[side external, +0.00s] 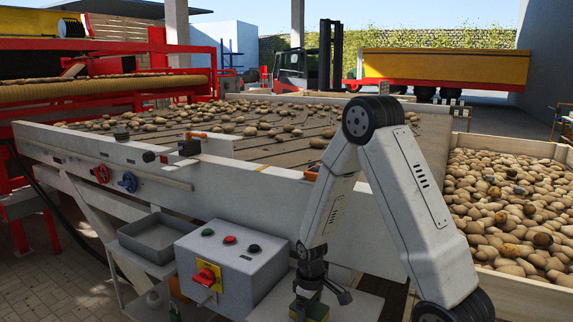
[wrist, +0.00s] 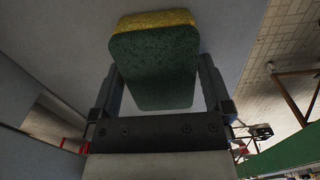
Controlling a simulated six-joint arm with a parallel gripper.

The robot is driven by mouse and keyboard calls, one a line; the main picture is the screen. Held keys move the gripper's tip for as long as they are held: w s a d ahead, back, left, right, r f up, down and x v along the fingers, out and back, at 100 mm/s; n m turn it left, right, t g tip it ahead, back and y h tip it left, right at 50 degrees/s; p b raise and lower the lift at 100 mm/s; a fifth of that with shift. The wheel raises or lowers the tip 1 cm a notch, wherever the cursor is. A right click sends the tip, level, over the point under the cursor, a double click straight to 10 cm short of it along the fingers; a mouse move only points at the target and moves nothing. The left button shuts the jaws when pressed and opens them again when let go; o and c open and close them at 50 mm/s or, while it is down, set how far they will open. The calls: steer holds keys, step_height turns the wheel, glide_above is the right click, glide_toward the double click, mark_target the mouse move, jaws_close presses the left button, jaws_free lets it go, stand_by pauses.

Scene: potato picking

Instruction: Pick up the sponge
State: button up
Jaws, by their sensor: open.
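The sponge (wrist: 152,65) is a block with a dark green face and a yellow layer along one edge. In the wrist view it lies between the two fingers of my gripper (wrist: 158,80), which is open, with one finger close to each side. I cannot tell whether either finger touches it. In the side view my gripper (side external: 320,296) points down over the sponge (side external: 319,313), which sits on the grey shelf (side external: 360,305) at the bottom of the picture. The fingers partly hide the sponge there.
A grey control box (side external: 230,262) with buttons stands just left of my gripper, with a metal tray (side external: 160,240) beyond it. The sorting table (side external: 250,185) with potatoes rises behind. A crate of potatoes (side external: 535,290) is at right. The shelf right of the gripper looks clear.

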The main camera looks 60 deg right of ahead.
steer(key=c, duration=1)
steer(key=shift+o, duration=0.2)
steer(key=shift+r, duration=0.2)
steer(key=shift+r, duration=4.8)
